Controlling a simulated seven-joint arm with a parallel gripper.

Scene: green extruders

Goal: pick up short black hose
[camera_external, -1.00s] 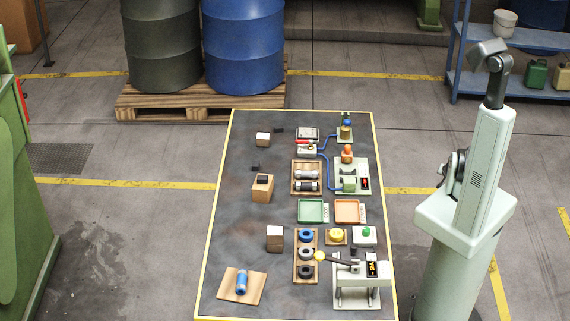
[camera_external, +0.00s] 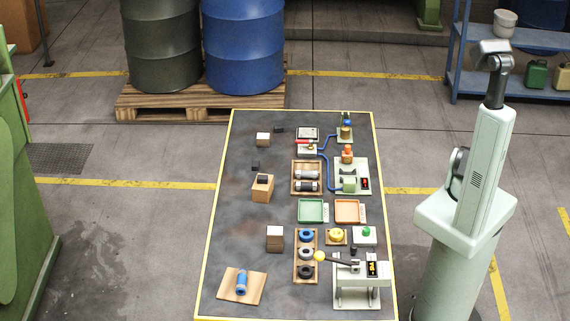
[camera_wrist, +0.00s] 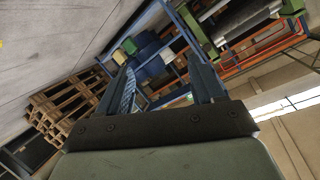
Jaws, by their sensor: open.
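On the table in the external view, a short black cylinder (camera_external: 262,179) lies on top of a wooden block (camera_external: 262,191) at the left middle; it may be the short black hose. Another dark cylinder (camera_external: 307,186) lies in a wooden tray with a grey one. Two small black pieces (camera_external: 255,165) (camera_external: 279,129) lie farther back; I cannot tell which is the hose. My gripper (camera_wrist: 160,75) shows in the wrist view, its two fingers apart with nothing held between them. It is far from the table, and its fingers cannot be made out in the external view.
The table (camera_external: 225,215) has a yellow edge. A lever press (camera_external: 358,285) stands at its front right, near wooden blocks, green (camera_external: 311,222) and orange trays and a ring rack (camera_external: 294,270). The left side is partly clear. Drums on a pallet (camera_external: 200,105) stand behind.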

